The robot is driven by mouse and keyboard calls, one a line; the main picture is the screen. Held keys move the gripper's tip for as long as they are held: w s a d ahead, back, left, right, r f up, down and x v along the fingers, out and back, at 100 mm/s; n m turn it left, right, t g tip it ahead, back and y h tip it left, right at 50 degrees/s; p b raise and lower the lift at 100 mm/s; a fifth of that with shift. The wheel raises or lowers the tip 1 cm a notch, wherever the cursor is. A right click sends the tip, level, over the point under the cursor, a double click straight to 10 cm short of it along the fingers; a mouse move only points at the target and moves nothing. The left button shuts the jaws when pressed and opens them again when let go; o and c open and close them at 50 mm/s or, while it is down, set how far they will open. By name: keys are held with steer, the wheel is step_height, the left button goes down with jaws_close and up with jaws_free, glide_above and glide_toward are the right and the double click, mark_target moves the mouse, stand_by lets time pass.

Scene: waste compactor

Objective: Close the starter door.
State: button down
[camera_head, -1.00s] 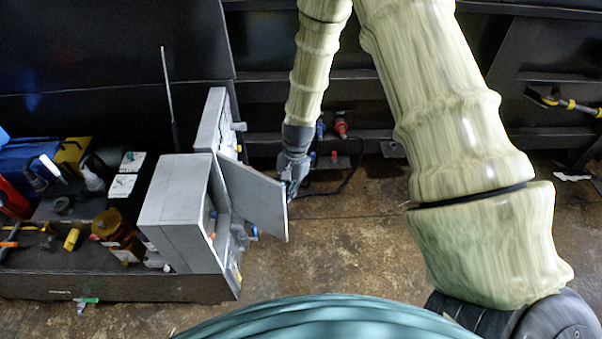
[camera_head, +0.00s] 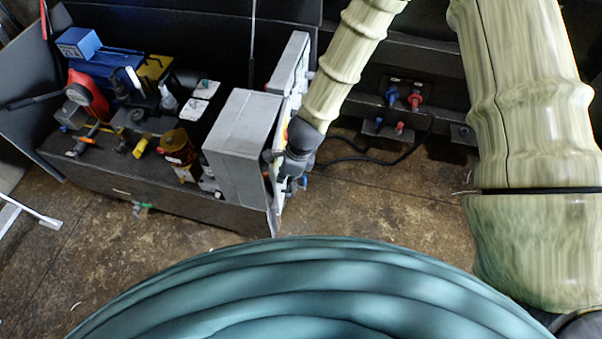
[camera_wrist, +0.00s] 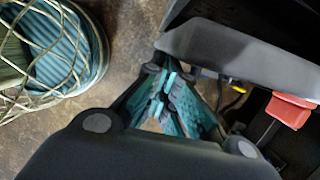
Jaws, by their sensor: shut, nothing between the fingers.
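The grey starter box (camera_head: 240,150) stands at the right end of the dark bench in the head view. Its right-hand face is seen nearly edge-on and is partly covered by my arm. My gripper (camera_head: 292,183) is close against that face, and contact is unclear. In the wrist view my gripper (camera_wrist: 172,105) has its teal-padded fingers together, empty, just below a dark grey slab (camera_wrist: 240,55) that may be the door or box edge.
A red handle-like part (camera_wrist: 290,108) is right of the fingers in the wrist view. The bench (camera_head: 130,190) holds a blue machine (camera_head: 105,70), an amber container (camera_head: 177,147) and other items. Red and blue connectors (camera_head: 415,98) sit on the back wall. Brown floor in front is open.

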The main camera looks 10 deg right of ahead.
steer(key=shift+w+a+m, duration=0.2)
steer(key=shift+a+m, duration=0.15)
steer(key=shift+a, duration=0.4)
steer(key=shift+w+a+m, duration=0.15)
steer(key=shift+a+m, duration=0.2)
steer(key=shift+a, duration=0.35)
glide_toward(276, 176)
steer(key=s+d+f, duration=0.2)
steer(key=d, duration=0.1)
steer(key=shift+v, duration=1)
steer(key=shift+d, duration=0.2)
